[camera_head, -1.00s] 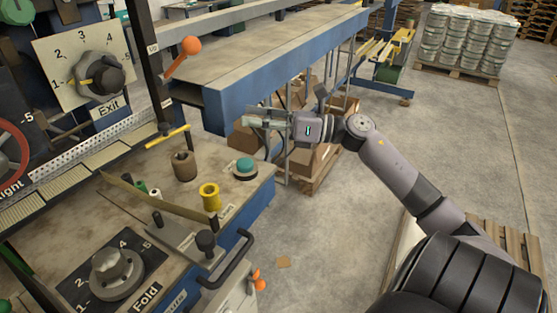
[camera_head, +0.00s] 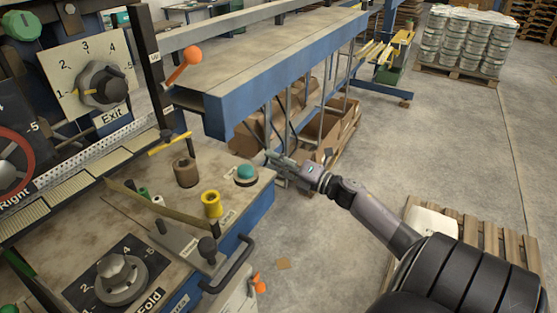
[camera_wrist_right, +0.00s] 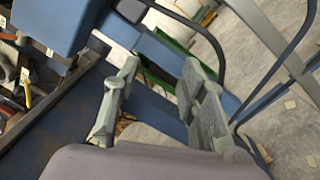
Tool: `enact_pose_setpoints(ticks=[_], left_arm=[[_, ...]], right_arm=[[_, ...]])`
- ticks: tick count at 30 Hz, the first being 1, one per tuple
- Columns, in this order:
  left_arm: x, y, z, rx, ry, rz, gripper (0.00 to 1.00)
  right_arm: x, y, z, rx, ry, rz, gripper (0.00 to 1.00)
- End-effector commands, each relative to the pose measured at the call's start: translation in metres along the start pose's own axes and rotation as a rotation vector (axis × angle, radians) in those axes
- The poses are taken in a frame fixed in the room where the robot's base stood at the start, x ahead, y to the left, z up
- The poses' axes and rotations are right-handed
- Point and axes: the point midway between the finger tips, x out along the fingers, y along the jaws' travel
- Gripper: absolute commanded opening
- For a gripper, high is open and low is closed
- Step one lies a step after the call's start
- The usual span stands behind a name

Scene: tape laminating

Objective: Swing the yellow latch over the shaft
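The yellow latch (camera_head: 170,143) is a slim yellow bar beside the dark upright post at the table's back edge. Which part is its shaft I cannot tell for sure; the dark post (camera_head: 152,85) rises just behind it. My right gripper (camera_head: 272,158) is low by the table's right corner, close to the teal button and well right of the latch. In the right wrist view its two grey fingers (camera_wrist_right: 160,68) are spread with nothing between them. My left gripper is not in view.
A teal button (camera_head: 245,172), a brown cylinder (camera_head: 186,171) and a yellow spool (camera_head: 212,204) stand on the worktable. An orange-knobbed lever (camera_head: 185,65) projects near the blue beam (camera_head: 270,85). Cartons (camera_head: 320,130) lie below.

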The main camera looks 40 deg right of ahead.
Motion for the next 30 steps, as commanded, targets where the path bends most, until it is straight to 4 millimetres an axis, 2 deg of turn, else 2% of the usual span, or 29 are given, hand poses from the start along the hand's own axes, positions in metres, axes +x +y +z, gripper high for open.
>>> enact_pose_setpoints(ticks=[3,7,18,26,28,29,30], left_arm=[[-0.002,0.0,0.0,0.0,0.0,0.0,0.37],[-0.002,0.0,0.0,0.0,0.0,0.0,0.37],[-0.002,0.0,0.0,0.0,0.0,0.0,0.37],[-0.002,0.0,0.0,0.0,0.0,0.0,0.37],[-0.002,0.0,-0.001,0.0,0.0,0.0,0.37],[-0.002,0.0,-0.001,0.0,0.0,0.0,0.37],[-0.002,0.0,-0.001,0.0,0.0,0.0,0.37]], right_arm=[[-0.004,-0.017,-0.003,0.058,-0.024,-0.03,0.38],[-0.006,-0.028,-0.005,0.096,-0.039,-0.051,0.38],[-0.007,-0.033,-0.006,0.114,-0.046,-0.059,0.38],[-0.008,-0.035,-0.007,0.118,-0.048,-0.062,0.21],[-0.011,-0.048,-0.011,0.156,-0.062,-0.083,0.17],[-0.014,-0.059,-0.014,0.188,-0.075,-0.102,0.15],[-0.02,-0.079,-0.021,0.246,-0.1,-0.136,0.12]])
